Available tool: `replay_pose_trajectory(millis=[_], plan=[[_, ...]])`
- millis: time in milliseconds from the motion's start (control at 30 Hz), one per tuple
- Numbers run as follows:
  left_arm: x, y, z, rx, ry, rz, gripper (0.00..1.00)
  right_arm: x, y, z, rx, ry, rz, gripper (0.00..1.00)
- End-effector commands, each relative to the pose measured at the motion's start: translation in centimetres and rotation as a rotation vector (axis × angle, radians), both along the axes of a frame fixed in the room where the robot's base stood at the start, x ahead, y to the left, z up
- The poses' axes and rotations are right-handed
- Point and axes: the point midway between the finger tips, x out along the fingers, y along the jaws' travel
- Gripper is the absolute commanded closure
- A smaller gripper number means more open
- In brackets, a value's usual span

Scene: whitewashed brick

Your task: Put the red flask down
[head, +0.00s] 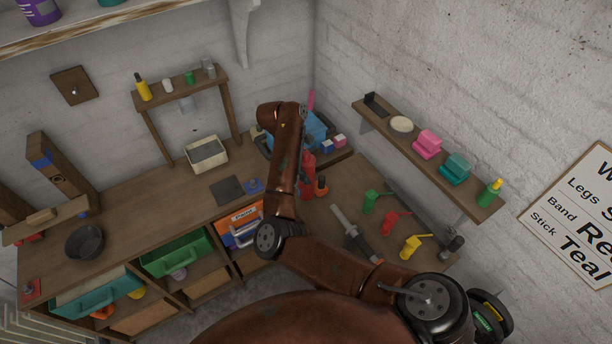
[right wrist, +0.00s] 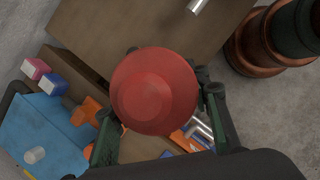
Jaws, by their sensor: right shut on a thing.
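The red flask (head: 307,177) shows in the head view just right of my right forearm, over the right-hand worktop. In the right wrist view the red flask (right wrist: 155,90) is seen end-on as a round red shape. It sits between the two fingers of my right gripper (right wrist: 160,108), which is shut on it. In the head view my arm hides most of this gripper and part of the flask. I cannot tell whether the flask's base touches the worktop. My left gripper is not in view.
Green, red and yellow trigger-shaped items (head: 411,245) and a grey tool (head: 350,230) lie right of the flask. A blue crate (head: 313,130) and small pink and blue blocks (head: 333,143) stand behind it. A wall shelf (head: 465,196) juts out at right.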

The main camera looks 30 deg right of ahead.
Motion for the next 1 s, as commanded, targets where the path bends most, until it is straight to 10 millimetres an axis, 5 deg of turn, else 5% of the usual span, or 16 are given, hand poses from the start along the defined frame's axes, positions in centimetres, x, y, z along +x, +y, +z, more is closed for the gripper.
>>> replay_pose_trajectory(millis=[333, 733, 767, 1000], plan=[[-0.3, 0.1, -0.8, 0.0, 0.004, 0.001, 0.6, 0.2, -0.6, -3.7, -0.001, 0.0, 0.001, 1.0], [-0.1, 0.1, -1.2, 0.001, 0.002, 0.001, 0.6, 0.4, -0.4, -4.2, -0.001, -0.003, 0.002, 1.0], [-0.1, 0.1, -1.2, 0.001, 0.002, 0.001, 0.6, 0.3, -0.3, -4.3, 0.001, 0.0, 0.003, 0.56], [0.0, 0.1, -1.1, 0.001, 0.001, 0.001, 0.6, 0.3, -0.3, -4.2, 0.001, 0.0, 0.003, 0.4]])
